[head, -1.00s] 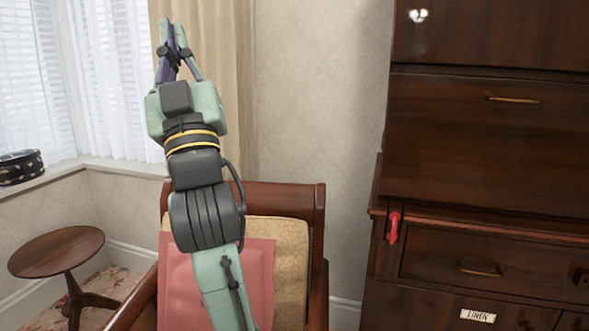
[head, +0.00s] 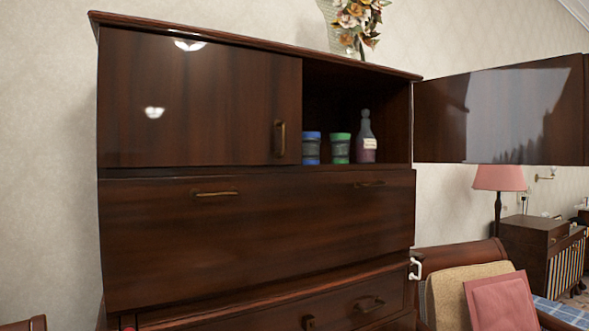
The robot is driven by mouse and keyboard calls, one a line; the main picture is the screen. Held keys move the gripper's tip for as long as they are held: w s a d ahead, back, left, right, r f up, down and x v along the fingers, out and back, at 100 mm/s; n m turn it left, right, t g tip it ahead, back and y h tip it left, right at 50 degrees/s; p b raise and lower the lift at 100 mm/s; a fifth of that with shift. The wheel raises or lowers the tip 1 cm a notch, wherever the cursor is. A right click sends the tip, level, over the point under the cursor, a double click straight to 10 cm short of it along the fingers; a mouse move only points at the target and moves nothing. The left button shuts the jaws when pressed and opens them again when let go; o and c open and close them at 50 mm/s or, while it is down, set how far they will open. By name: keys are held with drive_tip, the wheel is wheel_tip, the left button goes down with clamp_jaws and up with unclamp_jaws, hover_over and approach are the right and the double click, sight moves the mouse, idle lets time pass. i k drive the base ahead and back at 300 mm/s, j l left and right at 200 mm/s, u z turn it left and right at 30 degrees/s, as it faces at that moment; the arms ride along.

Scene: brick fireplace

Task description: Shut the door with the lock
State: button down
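A dark wooden cabinet (head: 255,240) fills the middle of the head view. Its upper right door (head: 500,115) stands wide open, swung out to the right. The compartment behind it is open and holds a blue-banded jar (head: 311,148), a green-lidded jar (head: 340,148) and a purple bottle (head: 366,140). The upper left door (head: 200,100) is shut and has a brass handle (head: 279,139). I cannot make out a lock on either door. My gripper is not in view.
A white fitting (head: 416,268) sticks out at the cabinet's lower right edge. A chair with a pink cushion (head: 502,302) stands to the right, below the open door. A pink lamp (head: 499,178) stands behind. Flowers (head: 357,22) are on top of the cabinet.

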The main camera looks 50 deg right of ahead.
sight(535, 112)
drive_tip(key=l, duration=1)
drive_tip(key=i+l+u, duration=0.1)
drive_tip(key=l, duration=0.9)
drive_tip(key=k+l, duration=0.1)
drive_tip(key=l, duration=0.25)
drive_tip(key=k+l, duration=0.1)
drive_tip(key=l, duration=0.3)
drive_tip(key=k+l, duration=0.1)
drive_tip(key=l, duration=0.25)
drive_tip(key=k+l+u, duration=0.1)
drive_tip(key=k+l, duration=0.3)
drive_tip(key=l, duration=0.25)
drive_tip(key=k+l+u, duration=0.1)
drive_tip(key=k+l, duration=0.35)
drive_tip(key=l, duration=0.15)
drive_tip(key=k+l, duration=0.55)
drive_tip(key=l, duration=0.25)
drive_tip(key=k+l, duration=0.15)
drive_tip(key=l, duration=0.25)
drive_tip(key=k+l+u, duration=0.1)
drive_tip(key=l, duration=0.25)
drive_tip(key=k+l+u, duration=0.2)
drive_tip(key=i+j, duration=0.1)
